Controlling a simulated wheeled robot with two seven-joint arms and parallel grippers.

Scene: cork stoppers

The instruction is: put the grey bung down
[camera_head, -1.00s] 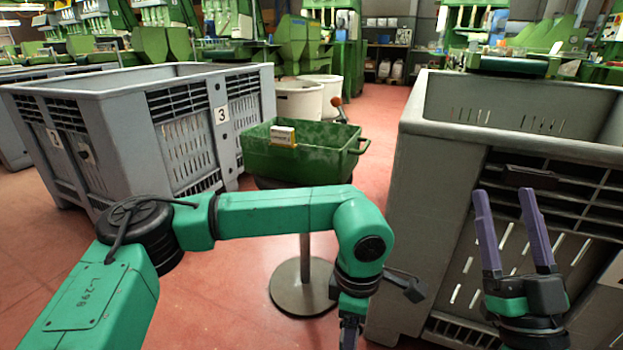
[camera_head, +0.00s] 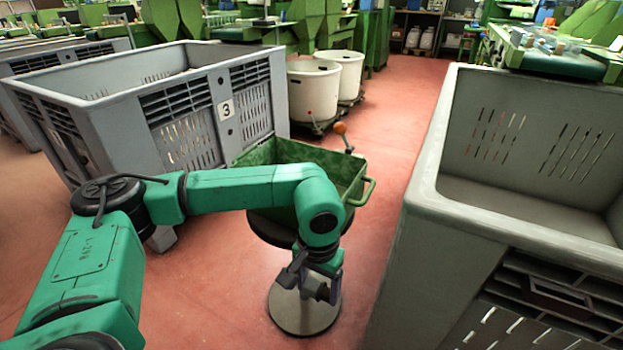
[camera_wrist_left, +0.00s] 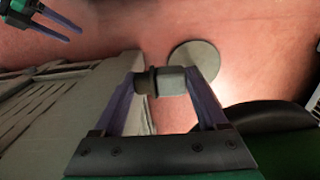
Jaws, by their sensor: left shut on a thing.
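The grey bung (camera_wrist_left: 171,81) is clamped sideways between the purple fingers of my left gripper (camera_wrist_left: 165,84), with a darker band at its left end. In the head view my left gripper (camera_head: 322,290) points down in front of the green tub, above the round stand base; the bung is hard to make out there. My right gripper (camera_wrist_left: 62,32) shows only in the left wrist view, at the top left, with its two purple fingers apart and nothing visible between them.
The green tub (camera_head: 352,186) sits on a round stand with a grey floor base (camera_head: 304,318). Large grey crates stand at left (camera_head: 110,130) and right (camera_head: 440,150). White bins (camera_head: 313,95) are behind. Red floor (camera_head: 385,120) lies open between the crates.

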